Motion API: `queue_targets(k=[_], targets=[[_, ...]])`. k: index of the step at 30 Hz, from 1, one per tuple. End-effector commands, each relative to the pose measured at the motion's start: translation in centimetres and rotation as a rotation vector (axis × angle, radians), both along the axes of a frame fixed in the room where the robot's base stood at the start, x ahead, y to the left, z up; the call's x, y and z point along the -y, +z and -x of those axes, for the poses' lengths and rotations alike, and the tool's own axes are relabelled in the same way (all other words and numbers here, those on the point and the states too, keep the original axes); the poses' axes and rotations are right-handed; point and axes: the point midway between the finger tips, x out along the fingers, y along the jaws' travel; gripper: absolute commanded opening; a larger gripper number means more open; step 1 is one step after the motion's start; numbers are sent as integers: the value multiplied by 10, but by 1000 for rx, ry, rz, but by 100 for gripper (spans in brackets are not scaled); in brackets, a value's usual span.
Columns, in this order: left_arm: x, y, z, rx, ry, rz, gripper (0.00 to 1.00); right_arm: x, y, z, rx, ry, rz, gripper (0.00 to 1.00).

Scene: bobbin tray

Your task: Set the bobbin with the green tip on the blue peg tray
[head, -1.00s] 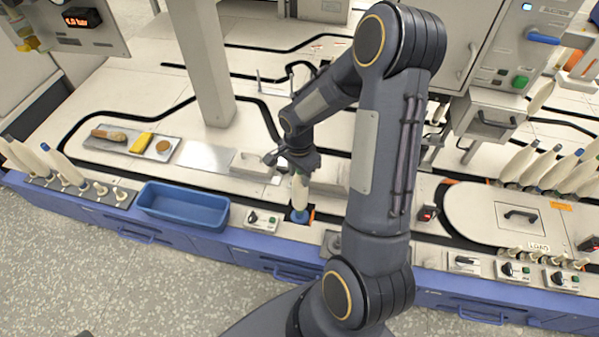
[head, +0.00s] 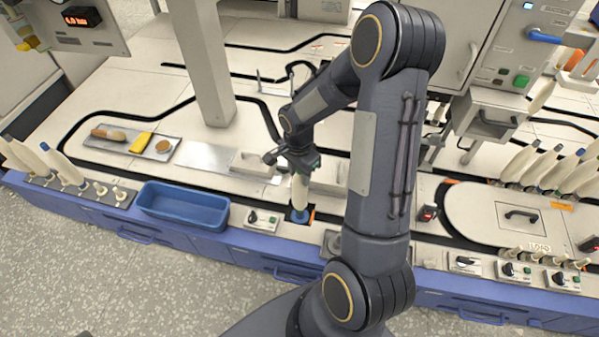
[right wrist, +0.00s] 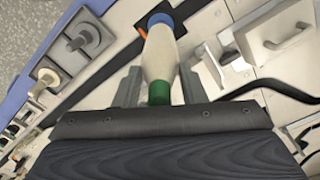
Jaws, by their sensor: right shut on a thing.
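A cream bobbin stands nearly upright with its blue foot in a dark square recess at the front of the bench, below my right gripper (head: 299,168). The bobbin (head: 299,190) shows its green tip in the right wrist view (right wrist: 159,92). My right gripper is shut on the bobbin near that tip, one finger on each side. A peg tray (head: 122,198) at the left front has several cream bobbins with blue tips and some short, empty pegs. I cannot tell whether this is the blue peg tray. My left gripper is not in view.
A blue bin (head: 183,224) lies between the peg tray and the held bobbin. A small switch box (head: 262,219) is just left of the bobbin. A grey column (head: 203,70) rises behind. More bobbins (head: 560,172) and pegs are at the right.

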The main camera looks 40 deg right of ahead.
Motion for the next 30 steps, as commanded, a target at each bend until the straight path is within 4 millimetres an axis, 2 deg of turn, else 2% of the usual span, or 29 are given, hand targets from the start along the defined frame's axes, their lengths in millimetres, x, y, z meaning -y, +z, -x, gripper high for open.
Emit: queue_targets(k=[25, 26, 28, 30], targets=[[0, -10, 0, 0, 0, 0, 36, 0, -12, 0, 0, 0, 0, 0], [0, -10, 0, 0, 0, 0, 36, 0, -12, 0, 0, 0, 0, 38], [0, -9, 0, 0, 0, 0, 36, 0, -11, 0, 0, 0, 0, 46], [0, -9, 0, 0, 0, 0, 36, 0, -11, 0, 0, 0, 0, 46]])
